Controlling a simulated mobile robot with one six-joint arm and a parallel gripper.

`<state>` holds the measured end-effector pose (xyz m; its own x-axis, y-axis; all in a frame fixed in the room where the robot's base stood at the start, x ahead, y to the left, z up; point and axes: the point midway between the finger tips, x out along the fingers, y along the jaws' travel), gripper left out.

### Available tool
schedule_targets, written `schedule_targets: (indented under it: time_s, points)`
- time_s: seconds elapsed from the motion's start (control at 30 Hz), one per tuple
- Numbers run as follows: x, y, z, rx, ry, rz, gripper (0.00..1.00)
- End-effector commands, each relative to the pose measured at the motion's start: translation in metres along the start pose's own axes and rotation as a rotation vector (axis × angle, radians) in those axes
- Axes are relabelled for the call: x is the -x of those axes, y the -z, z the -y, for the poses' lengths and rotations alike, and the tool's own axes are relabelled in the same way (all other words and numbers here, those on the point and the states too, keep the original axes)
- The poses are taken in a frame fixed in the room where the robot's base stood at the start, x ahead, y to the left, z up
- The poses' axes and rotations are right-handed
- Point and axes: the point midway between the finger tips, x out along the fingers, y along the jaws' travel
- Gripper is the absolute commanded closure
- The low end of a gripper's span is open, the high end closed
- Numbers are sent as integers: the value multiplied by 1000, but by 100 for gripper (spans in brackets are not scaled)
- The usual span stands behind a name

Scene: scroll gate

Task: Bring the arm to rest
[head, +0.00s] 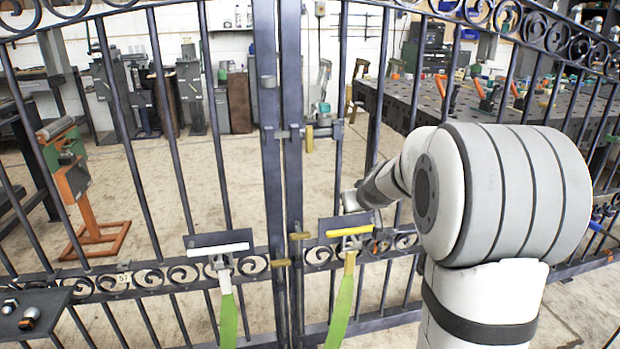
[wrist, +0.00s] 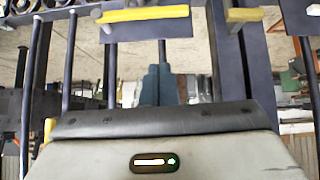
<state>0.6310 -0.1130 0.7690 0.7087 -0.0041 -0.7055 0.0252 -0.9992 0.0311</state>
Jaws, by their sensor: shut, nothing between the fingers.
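My gripper (wrist: 163,85) shows in the wrist view as two dark fingers close together, shut and empty. It points toward the gate, below a dark plate with a yellow handle (wrist: 143,14). In the head view my arm is bent at the right, and its far end is near the right gate leaf, beside the plate with the yellow handle (head: 349,232). The fingers cannot be made out there. Whether any part of the arm touches the gate cannot be told.
The dark scroll gate (head: 292,180) spans the view, its two leaves meeting at the middle. A white handle (head: 218,249) is on the left leaf. Green strips (head: 229,320) hang below the handles. A bolt (head: 310,133) sits at the middle. A worktable (head: 400,100) stands behind.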

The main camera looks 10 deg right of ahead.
Motion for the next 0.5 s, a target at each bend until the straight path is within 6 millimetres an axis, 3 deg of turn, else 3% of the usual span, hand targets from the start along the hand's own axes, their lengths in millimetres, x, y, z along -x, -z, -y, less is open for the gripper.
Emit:
schedule_targets:
  time_s: [0.17, 0.33, 0.5]
  points:
    - [38, 12, 18, 2, 32, 26, 100]
    - [115, 20, 55, -1, 94, 109, 100]
    - [194, 15, 86, -6, 131, 217, 100]
